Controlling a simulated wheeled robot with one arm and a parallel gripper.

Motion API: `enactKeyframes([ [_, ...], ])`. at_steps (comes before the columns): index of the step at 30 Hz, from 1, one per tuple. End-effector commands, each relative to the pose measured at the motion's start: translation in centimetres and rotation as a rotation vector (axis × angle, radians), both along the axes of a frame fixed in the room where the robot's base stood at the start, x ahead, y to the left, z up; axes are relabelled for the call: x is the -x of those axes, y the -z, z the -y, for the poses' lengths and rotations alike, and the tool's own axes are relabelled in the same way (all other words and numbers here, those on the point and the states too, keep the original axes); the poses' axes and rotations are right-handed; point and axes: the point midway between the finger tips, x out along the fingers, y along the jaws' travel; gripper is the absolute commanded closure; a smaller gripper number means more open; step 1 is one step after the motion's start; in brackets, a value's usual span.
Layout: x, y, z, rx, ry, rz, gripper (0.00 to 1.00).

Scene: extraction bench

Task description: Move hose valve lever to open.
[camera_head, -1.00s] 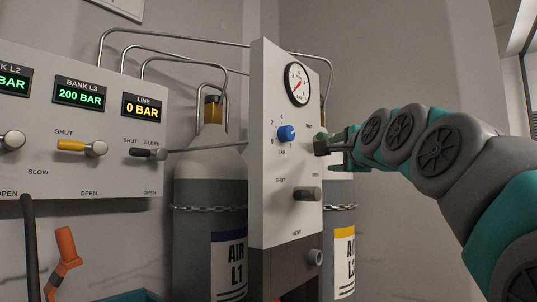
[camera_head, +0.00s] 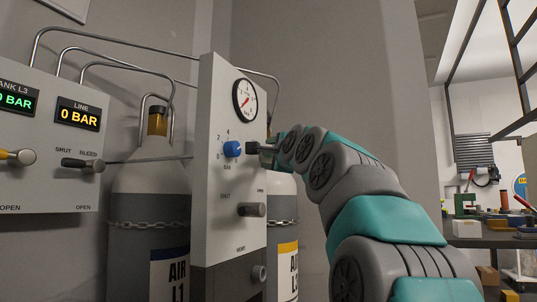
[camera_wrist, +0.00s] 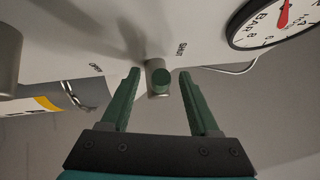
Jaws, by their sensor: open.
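My gripper (camera_wrist: 160,86) is open, with one green finger on each side of the lever and a gap to both.
The gauge (camera_head: 245,100) is above, and a grey lever (camera_head: 252,210) is below. Air cylinders (camera_head: 150,215) with a chain stand behind the panel. The LINE display (camera_head: 79,115) reads 0 BAR. A bench stands far right.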

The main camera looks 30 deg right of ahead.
Motion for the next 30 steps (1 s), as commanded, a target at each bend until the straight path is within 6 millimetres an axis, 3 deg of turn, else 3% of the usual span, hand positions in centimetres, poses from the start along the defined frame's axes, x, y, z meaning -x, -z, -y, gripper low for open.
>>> enactKeyframes([
  [12,-0.83,-0.13,0.08,0.0,-0.001,0.0,0.38],
  [27,-0.83,-0.09,0.08,0.0,-0.001,-0.001,0.94],
  [30,-0.85,-0.07,0.08,0.0,-0.001,-0.001,1.0],
])
